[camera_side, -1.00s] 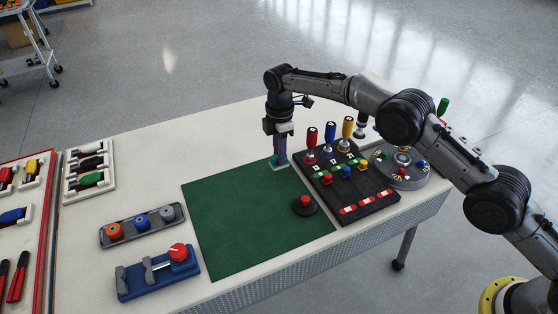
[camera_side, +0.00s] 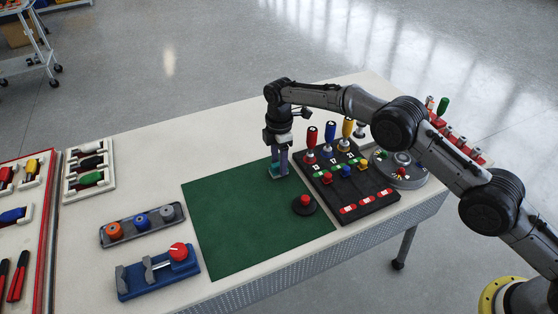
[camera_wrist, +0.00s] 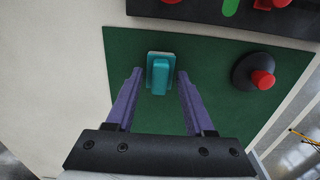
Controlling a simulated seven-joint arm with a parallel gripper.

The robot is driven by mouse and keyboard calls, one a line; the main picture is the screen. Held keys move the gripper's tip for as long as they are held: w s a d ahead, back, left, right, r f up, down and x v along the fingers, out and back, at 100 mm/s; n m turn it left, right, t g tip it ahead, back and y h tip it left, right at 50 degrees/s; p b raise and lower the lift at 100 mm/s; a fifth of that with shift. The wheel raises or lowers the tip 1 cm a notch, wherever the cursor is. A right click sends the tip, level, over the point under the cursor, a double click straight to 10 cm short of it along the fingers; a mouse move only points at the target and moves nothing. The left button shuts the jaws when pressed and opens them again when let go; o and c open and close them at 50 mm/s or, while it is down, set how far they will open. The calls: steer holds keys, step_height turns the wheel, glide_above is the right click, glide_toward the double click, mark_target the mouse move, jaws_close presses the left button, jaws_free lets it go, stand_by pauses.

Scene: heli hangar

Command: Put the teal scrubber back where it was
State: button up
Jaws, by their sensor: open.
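The teal scrubber (camera_wrist: 160,75) lies on the green mat (camera_wrist: 120,48), close to the mat's edge by the black panel. In the side view the scrubber (camera_side: 274,174) shows only in part, at the mat's upper right corner below my fingers. My gripper (camera_wrist: 158,74) is open. Its two purple fingers stand on either side of the scrubber, with visible gaps to it in the wrist view. In the side view my gripper (camera_side: 278,168) points down at the mat's corner. Whether the fingers touch the mat is hard to tell.
A black panel (camera_side: 375,203) with upright coloured-handled tools stands right of the mat. A red button on a black base (camera_side: 304,204) sits on the mat. A knob tray (camera_side: 142,226) and a blue fixture (camera_side: 158,272) lie left. The mat's middle is clear.

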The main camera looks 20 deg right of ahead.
steer(key=shift+r, duration=0.15)
step_height(320, 180, up, 12)
stand_by(0.5)
steer(key=shift+r, duration=0.1)
